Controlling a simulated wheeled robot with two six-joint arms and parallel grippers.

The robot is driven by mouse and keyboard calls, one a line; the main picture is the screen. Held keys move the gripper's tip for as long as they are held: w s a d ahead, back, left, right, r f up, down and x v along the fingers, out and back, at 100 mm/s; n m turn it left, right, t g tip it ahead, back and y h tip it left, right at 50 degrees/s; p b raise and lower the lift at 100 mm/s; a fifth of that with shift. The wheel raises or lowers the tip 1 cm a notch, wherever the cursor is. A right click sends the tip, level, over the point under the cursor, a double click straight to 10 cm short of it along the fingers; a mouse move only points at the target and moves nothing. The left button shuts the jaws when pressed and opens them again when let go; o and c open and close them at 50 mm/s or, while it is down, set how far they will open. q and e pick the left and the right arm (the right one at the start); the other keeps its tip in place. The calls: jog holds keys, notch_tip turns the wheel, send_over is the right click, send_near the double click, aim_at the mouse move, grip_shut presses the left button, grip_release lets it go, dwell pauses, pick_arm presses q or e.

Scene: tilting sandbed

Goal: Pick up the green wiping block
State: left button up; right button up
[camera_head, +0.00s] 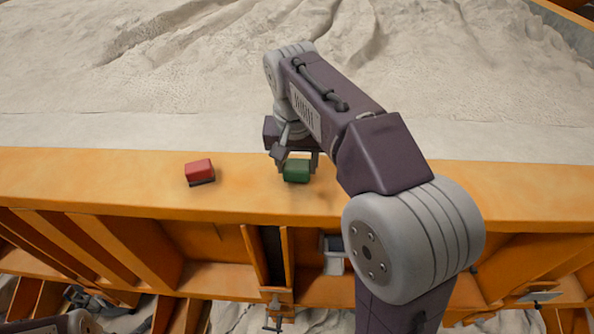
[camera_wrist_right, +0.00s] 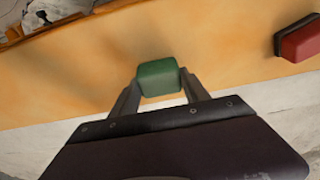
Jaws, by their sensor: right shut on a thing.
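The green wiping block (camera_head: 297,171) is at the orange ledge, under my right gripper (camera_head: 298,160). In the right wrist view the green block (camera_wrist_right: 159,78) sits between the two fingertips of the right gripper (camera_wrist_right: 160,88), one finger on each side. The right gripper is shut on it. I cannot tell whether the block touches the ledge or is slightly above it. My left gripper is not in view; only a part of my left arm shows at the bottom left corner of the head view.
A red block (camera_head: 199,171) with a dark base lies on the orange ledge (camera_head: 90,185) to the left; it also shows at the right of the wrist view (camera_wrist_right: 299,40). Pale sand (camera_head: 130,60) fills the bed behind. Orange ribs and openings lie below the ledge.

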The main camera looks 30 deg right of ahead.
jog(key=r, duration=0.2)
jog(key=shift+s+d+r, duration=0.25)
jog(key=shift+d+r, duration=0.1)
jog(key=s+d+r, duration=0.6)
jog(key=s+d, duration=0.1)
jog(key=s, duration=0.1)
jog(key=shift+s+r+b, duration=0.25)
jog(key=shift+r+b, duration=0.1)
jog(key=shift+a, duration=0.1)
